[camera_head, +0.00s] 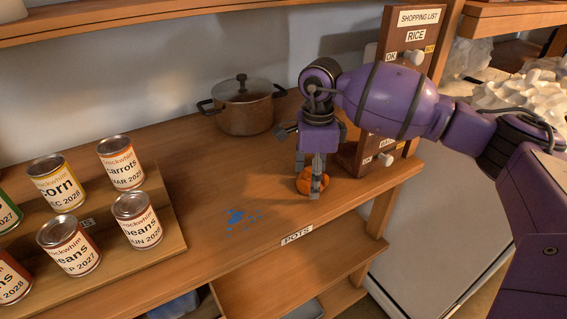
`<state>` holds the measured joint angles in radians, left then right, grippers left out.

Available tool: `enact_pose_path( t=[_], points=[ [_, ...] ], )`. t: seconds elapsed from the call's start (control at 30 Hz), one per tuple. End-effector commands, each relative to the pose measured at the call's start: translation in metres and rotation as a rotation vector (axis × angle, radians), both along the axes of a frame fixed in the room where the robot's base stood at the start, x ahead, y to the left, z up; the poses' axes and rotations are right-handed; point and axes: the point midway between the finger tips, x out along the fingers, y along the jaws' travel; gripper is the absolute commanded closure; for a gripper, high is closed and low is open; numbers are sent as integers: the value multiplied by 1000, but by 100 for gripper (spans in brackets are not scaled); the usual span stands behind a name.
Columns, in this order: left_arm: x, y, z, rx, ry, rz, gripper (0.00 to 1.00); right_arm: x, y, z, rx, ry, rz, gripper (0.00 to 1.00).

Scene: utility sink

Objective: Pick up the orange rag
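The orange rag (304,184) is a small bunched lump at the right part of the wooden counter, near its front edge. My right gripper (310,178) comes down on it from above, its purple arm reaching in from the right. One finger stands in front of the rag and another is at its back left, so the fingers straddle it. Part of the rag is hidden behind the front finger. I cannot tell whether the fingers press on it or whether it touches the counter. My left gripper is not in view.
A lidded brown pot (245,108) stands at the back. Several labelled cans (121,164) stand on a stepped rack at the left. A shopping list board (398,45) rises behind my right arm. Blue marks (240,216) lie on the counter, whose middle is clear. A "POTS" label (297,235) marks the edge.

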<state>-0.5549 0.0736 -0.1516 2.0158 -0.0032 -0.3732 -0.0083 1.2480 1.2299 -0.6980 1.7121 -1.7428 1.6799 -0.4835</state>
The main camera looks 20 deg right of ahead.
Motion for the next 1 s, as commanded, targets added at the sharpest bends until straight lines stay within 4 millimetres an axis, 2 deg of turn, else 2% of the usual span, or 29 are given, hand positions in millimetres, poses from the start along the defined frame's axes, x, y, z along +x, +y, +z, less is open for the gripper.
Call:
enact_pose_path(
  t=[0.2,0.57,0.83,1.0],
  points=[
    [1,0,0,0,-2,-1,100,-1,0,-2,0,2,-1,35],
    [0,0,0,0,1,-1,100,-1,0,-2,0,2,-1,82],
    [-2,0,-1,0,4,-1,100,0,0,0,0,1,-1,83],
    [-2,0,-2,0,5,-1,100,1,0,11,0,-2,-1,83]
  ],
)
